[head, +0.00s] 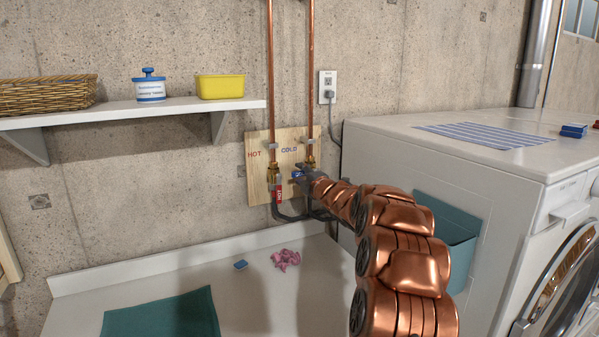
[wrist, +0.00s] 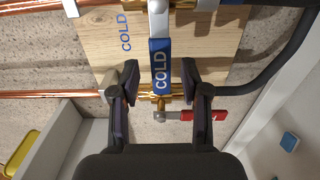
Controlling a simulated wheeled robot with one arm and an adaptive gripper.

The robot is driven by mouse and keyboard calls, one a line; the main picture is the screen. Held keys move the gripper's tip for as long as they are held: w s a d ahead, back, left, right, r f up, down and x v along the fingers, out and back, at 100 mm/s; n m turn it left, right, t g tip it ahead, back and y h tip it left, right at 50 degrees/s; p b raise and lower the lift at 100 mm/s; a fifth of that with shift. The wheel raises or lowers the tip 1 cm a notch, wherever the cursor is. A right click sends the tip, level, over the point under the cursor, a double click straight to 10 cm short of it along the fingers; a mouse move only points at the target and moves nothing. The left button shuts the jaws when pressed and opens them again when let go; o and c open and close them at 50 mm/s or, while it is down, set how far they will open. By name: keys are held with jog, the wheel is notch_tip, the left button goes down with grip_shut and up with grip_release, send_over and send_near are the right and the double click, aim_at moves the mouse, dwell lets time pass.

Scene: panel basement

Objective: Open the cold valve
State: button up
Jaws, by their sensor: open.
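The cold valve's blue lever (wrist: 160,66), printed COLD, lies crosswise to its copper pipe in the wrist view. Its brass body sits at the top edge of that view. My gripper (wrist: 160,74) is open, with one finger on each side of the blue lever and a visible gap to both. In the head view my gripper (head: 306,174) is at the wooden board (head: 256,182), under the word COLD. It covers most of the valve; only a bit of the blue lever (head: 297,175) shows. Whether a finger touches the lever cannot be told there.
The hot valve's red lever (head: 279,190) hangs close on the left, along its pipe; it shows below my fingers in the wrist view (wrist: 206,116). Dark hoses loop under the valves. A washing machine (head: 440,160) stands right, a shelf (head: 150,111) left, a counter (head: 255,300) below.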

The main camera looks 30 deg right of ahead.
jog(key=shift+w, duration=0.85)
grip_shut()
